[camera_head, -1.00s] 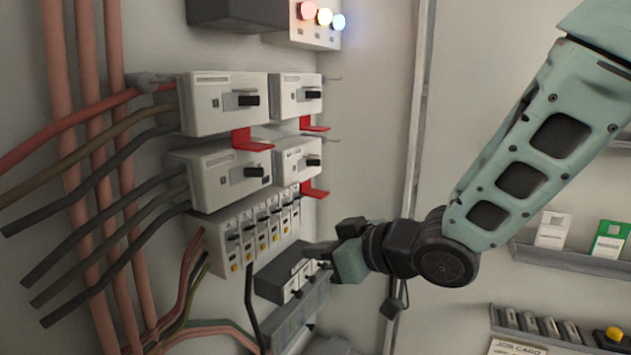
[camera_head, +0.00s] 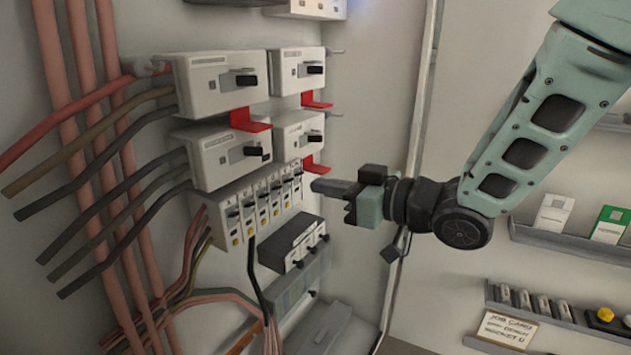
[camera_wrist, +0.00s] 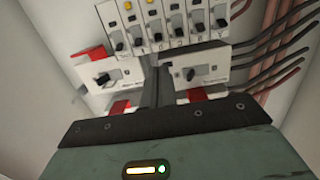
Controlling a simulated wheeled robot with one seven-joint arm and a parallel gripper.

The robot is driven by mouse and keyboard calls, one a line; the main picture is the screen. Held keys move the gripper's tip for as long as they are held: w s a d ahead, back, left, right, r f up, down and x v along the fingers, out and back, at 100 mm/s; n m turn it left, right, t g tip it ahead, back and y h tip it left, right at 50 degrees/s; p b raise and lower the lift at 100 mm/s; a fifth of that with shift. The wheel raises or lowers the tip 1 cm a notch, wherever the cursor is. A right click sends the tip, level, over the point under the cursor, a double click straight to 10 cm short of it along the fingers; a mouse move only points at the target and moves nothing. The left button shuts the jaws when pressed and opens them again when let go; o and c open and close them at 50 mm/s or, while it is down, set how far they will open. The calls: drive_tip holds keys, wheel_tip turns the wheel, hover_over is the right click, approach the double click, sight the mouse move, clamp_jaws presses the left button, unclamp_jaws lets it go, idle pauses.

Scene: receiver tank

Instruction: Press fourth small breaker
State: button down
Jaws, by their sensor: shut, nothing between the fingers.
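A row of several small white breakers (camera_head: 262,210) with dark levers and yellow buttons sits under the larger breakers on the left wall. The row also shows at the top of the wrist view (camera_wrist: 172,22), where it appears upside down. My gripper (camera_head: 318,185) is shut and empty. Its fingertips point left, near the right end of the row, and look apart from the breakers. In the wrist view the dark fingers (camera_wrist: 152,88) reach up toward the row. Whether they line up with the fourth breaker I cannot tell.
Larger white breakers (camera_head: 222,82) with red tabs (camera_head: 250,120) stand above the row. A dark unit (camera_head: 292,242) sits below it. Thick cables (camera_head: 105,190) run along the left.

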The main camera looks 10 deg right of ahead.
sight(274, 179)
drive_tip(key=p+x, duration=0.2)
drive_tip(key=x, duration=0.5)
drive_tip(key=shift+a+r+p, duration=0.1)
drive_tip(key=shift+p, duration=0.3)
drive_tip(key=shift+w+a, duration=0.45)
drive_tip(key=shift+a, duration=0.05)
drive_tip(key=shift+d+f+b, duration=0.1)
drive_tip(key=shift+f+b, duration=0.35)
drive_tip(key=shift+b, duration=0.4)
